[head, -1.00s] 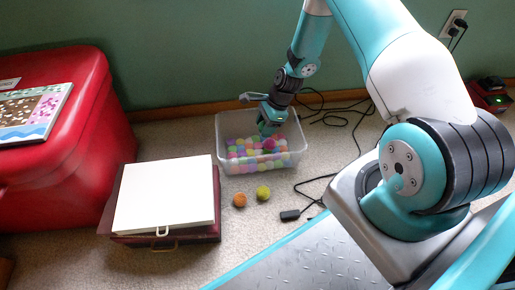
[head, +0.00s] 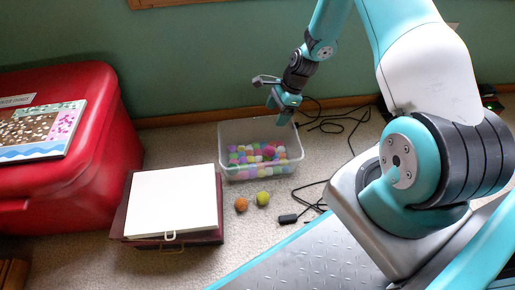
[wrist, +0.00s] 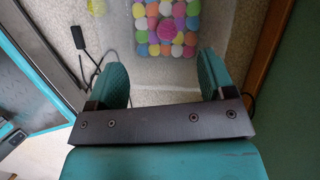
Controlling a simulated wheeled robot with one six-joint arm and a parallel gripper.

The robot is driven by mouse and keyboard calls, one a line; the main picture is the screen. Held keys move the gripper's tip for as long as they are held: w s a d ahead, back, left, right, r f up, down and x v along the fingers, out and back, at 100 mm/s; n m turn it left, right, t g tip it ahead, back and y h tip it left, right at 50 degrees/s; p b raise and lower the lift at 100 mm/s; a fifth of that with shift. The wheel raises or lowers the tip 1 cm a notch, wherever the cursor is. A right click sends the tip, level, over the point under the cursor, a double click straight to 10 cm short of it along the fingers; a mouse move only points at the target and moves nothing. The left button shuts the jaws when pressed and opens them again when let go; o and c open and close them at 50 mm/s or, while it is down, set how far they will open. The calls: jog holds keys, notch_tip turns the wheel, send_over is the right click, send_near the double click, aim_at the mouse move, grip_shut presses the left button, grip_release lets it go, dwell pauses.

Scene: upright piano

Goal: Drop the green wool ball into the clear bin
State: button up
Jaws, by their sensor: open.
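The clear bin (head: 222,160) stands on the floor near the wall, with many small coloured balls inside. A larger magenta ball (head: 269,152) lies among them. A yellow-green ball (head: 263,198) lies on the carpet in front of the bin, outside it; it is the only separate greenish ball I can make out. My gripper (head: 285,108) is above the bin's back right part, apart from the contents. In the wrist view my gripper (wrist: 161,78) is open, with nothing between its fingers, and the bin's balls (wrist: 165,30) show beyond the fingertips.
An orange ball (head: 241,204) lies left of the yellow-green one. A white board (head: 172,200) on a dark red case is left of the bin, beside a red chest (head: 60,180). Black cables (head: 345,118) and a small black box (head: 288,219) lie on the floor at right.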

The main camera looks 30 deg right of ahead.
jog(key=p+v, duration=0.2)
jog(key=v, duration=0.4)
jog(key=shift+r, duration=0.3)
jog(key=shift+d, duration=0.1)
jog(key=s+a+r+n+p, duration=0.25)
jog(key=a+r+n, duration=0.5)
jog(key=r, duration=0.45)
jog(key=s+a+r+n+p, duration=0.25)
jog(key=a+r+n, duration=0.45)
jog(key=r, duration=0.6)
jog(key=s+a+r+n+p, duration=0.2)
jog(key=s+a+r+n, duration=0.4)
jog(key=s, duration=0.4)
jog(key=s+a+r+n+p, duration=0.2)
jog(key=s+a+r+n, duration=0.2)
jog(key=s+r+n, duration=0.45)
notch_tip(320, 180, up, 38)
jog(key=m+p, duration=0.1)
jog(key=p, duration=3.6)
jog(key=shift+g+p, duration=0.4)
